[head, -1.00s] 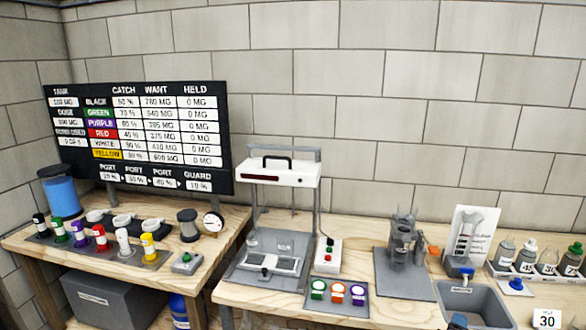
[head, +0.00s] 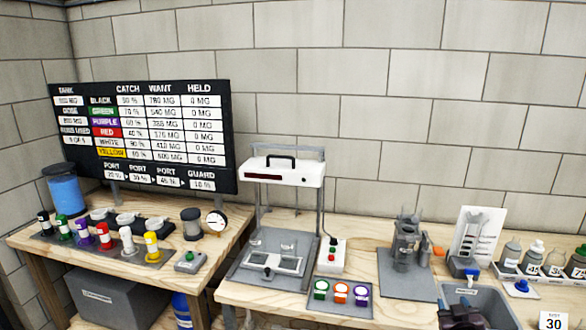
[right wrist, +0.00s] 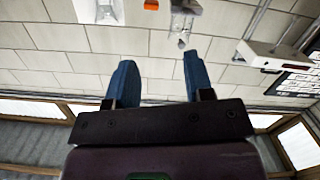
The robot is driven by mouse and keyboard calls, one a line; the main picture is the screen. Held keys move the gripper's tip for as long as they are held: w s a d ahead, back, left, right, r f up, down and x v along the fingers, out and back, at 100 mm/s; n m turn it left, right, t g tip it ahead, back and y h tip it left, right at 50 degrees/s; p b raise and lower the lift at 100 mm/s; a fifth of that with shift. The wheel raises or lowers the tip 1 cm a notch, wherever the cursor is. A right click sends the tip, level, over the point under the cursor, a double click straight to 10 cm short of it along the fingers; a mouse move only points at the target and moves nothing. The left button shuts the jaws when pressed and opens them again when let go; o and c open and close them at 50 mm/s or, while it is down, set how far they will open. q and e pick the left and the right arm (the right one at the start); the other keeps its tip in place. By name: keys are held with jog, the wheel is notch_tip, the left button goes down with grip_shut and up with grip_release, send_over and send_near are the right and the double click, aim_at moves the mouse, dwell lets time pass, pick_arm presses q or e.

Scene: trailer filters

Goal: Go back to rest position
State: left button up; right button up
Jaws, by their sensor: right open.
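My right gripper (right wrist: 160,82) shows in the right wrist view with its two blue fingers apart and nothing between them. Beyond the fingers is the block wall, seen upside down. In the head view a dark part of my right gripper (head: 462,316) shows at the bottom edge, in front of the grey basin (head: 492,298). My left gripper is in neither view.
The wooden bench holds a white-topped press (head: 282,170), a button panel (head: 341,292), a grey fixture (head: 405,245) and several bottles (head: 534,254) at the right. A side table at left carries several coloured valves (head: 104,236) below a black board (head: 150,135).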

jog(key=s+a+f+g+y, duration=0.1)
jog(key=s+a+f, duration=0.1)
jog(key=s+a, duration=0.35)
jog(key=s+a+f+g+y, duration=0.1)
jog(key=s+a+f, duration=0.15)
jog(key=s, duration=0.65)
jog(key=s+a+f+g+y, duration=0.1)
jog(key=s+a+y, duration=0.1)
jog(key=s+a, duration=0.45)
jog(key=s+d+f+g, duration=0.1)
jog(key=s+f, duration=0.5)
jog(key=s, duration=0.5)
jog(key=shift+s+g+b, duration=0.25)
jog(key=shift+g+b, duration=0.15)
jog(key=shift+d, duration=0.1)
